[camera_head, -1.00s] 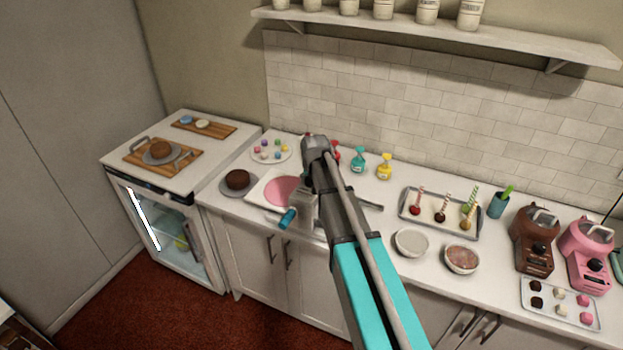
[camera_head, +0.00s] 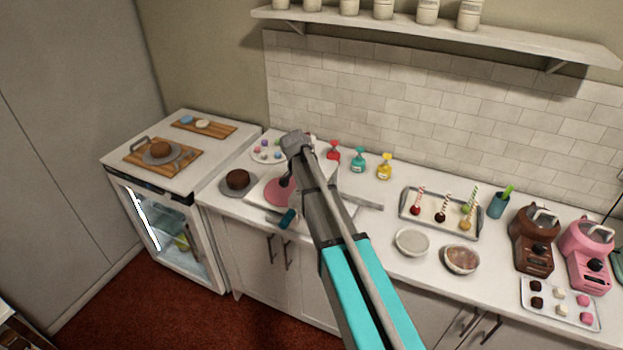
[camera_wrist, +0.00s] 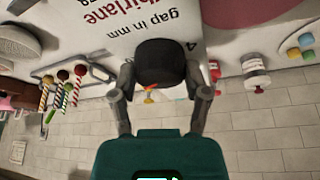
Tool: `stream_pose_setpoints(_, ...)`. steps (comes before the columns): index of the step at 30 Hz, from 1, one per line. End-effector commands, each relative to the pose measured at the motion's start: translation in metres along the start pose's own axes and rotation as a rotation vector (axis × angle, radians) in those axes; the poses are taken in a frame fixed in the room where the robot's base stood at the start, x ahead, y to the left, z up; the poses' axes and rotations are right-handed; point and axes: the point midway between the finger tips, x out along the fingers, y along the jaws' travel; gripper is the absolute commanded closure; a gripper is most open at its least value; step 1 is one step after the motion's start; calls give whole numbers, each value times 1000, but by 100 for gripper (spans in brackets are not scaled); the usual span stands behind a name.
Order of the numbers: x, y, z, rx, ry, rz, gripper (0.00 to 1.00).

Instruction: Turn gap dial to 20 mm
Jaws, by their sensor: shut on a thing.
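In the wrist view a dark round gap dial (camera_wrist: 160,62) stands on a white panel (camera_wrist: 122,42) printed "gap in mm", upside down in this view. The two fingers of my gripper (camera_wrist: 160,72) are shut on the dial, one on each side. A small orange mark shows at the dial's lower edge. A "4" is partly visible beside the dial; the other scale figures are hidden or cut off, so I cannot read the setting. In the head view my arm covers the dial and part of the white unit with a pink disc (camera_head: 274,195).
A cake-pop tray (camera_head: 436,230) and two bowls (camera_head: 411,241) sit to the right. A chocolate cake (camera_head: 238,179) stands to the left. The counter is crowded.

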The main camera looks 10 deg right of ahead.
Motion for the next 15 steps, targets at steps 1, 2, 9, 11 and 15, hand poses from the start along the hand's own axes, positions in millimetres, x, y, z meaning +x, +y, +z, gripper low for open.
stream_pose_setpoints(1,0,0,1,41,-4,22,87)
stream_pose_setpoints(2,0,0,1,67,-4,32,87)
stream_pose_setpoints(9,0,0,0,257,-4,110,87)
stream_pose_setpoints(11,0,0,1,294,-4,126,87)
stream_pose_setpoints(15,0,1,1,364,-5,155,87)
